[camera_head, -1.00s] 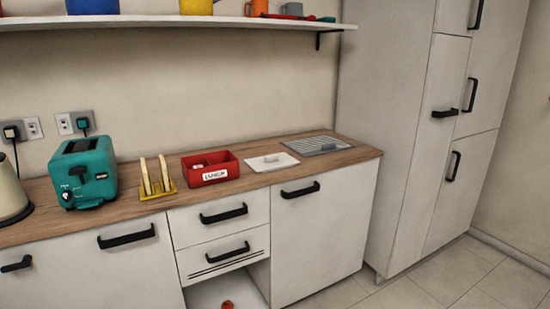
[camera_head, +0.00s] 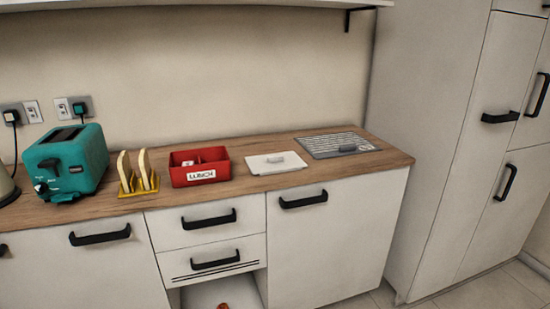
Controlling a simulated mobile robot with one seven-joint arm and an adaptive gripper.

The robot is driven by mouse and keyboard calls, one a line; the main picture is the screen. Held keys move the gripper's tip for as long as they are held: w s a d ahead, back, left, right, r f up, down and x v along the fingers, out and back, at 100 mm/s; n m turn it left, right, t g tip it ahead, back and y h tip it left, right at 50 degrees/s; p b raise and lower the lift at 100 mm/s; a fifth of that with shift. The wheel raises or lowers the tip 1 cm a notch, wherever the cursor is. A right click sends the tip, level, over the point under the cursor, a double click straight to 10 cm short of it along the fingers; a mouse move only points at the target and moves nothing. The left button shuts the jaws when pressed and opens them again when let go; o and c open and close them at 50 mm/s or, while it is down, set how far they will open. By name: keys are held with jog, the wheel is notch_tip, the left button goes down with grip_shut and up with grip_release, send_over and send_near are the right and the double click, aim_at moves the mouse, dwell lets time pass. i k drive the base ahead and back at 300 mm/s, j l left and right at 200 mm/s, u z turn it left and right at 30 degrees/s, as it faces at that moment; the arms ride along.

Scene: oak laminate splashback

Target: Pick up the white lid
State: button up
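The white lid (camera_head: 264,165) lies flat on the wooden counter (camera_head: 230,194). It is a thin rectangular plate with a small raised handle on its top. It sits just right of the red lunch box (camera_head: 187,175) and left of a grey ribbed panel (camera_head: 326,144), apart from both. My gripper is not in view, so its state does not show.
A yellow rack (camera_head: 131,190) with two slices stands left of the lunch box, and a teal toaster (camera_head: 75,162) is farther left. A shelf (camera_head: 240,5) runs above. A tall cabinet (camera_head: 435,130) closes off the right. The counter's front strip is clear.

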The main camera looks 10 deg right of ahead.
aim_at(263, 165)
jog(key=i+l+u, duration=0.2)
jog(key=l, duration=0.35)
jog(key=i+l+u, duration=0.15)
jog(key=l, duration=0.45)
jog(key=l+u, duration=0.2)
jog(key=l, duration=0.4)
jog(key=i+l+u, duration=0.15)
jog(key=l, duration=0.5)
jog(key=l+u, duration=0.15)
jog(key=l, duration=0.45)
jog(key=i+l+u, duration=0.1)
jog(key=l, duration=0.5)
jog(key=i+l, duration=0.25)
jog(key=i, duration=0.25)
jog(key=i+l, duration=0.2)
jog(key=i, duration=0.3)
